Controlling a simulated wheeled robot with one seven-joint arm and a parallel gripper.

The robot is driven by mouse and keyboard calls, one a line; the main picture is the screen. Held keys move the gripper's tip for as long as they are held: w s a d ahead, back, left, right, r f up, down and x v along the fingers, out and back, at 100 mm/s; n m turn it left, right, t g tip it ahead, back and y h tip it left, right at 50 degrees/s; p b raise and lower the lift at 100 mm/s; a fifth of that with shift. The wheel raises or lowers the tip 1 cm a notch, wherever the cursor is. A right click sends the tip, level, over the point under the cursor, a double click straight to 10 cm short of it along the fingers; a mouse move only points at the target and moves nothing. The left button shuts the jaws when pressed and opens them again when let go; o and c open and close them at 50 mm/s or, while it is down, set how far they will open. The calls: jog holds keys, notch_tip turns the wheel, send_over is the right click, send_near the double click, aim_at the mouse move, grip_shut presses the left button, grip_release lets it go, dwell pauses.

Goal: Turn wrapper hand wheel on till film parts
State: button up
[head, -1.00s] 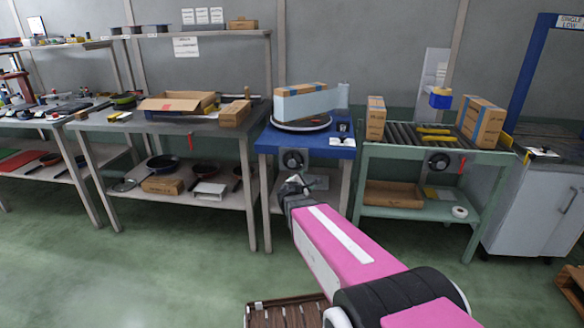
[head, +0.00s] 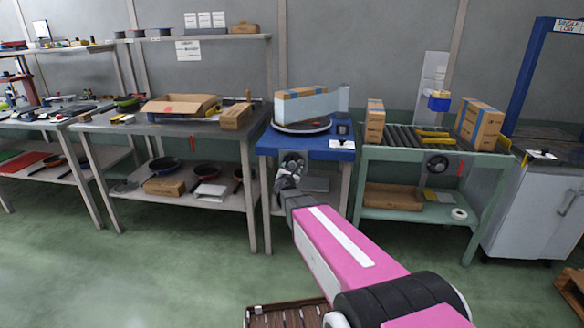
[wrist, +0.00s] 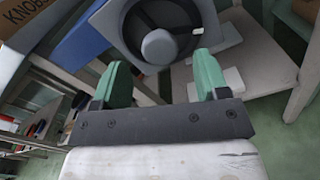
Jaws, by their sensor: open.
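The wrapper hand wheel (head: 294,158) is on the front of the blue wrapper table (head: 318,152). It shows large in the wrist view as a dark rim with a spoked face and a grey hub (wrist: 159,46). My gripper (wrist: 160,64) is open, its two green fingers apart below and to either side of the hub. I cannot tell whether they touch the wheel. In the head view my gripper (head: 287,178) partly covers the wheel's lower part. A carton (head: 302,91) on the round turntable (head: 290,129) is wrapped in pale film (head: 312,104), which runs right.
A steel bench (head: 170,126) with an open carton (head: 180,104) stands to the left.

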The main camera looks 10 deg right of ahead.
aim_at(292, 166)
jog(key=x, duration=0.4)
jog(key=shift+w+d, duration=0.1)
jog(key=shift+w, duration=0.2)
jog(key=c, duration=0.9)
jog(key=shift+m, duration=0.4)
jog(key=shift+m, duration=2.4)
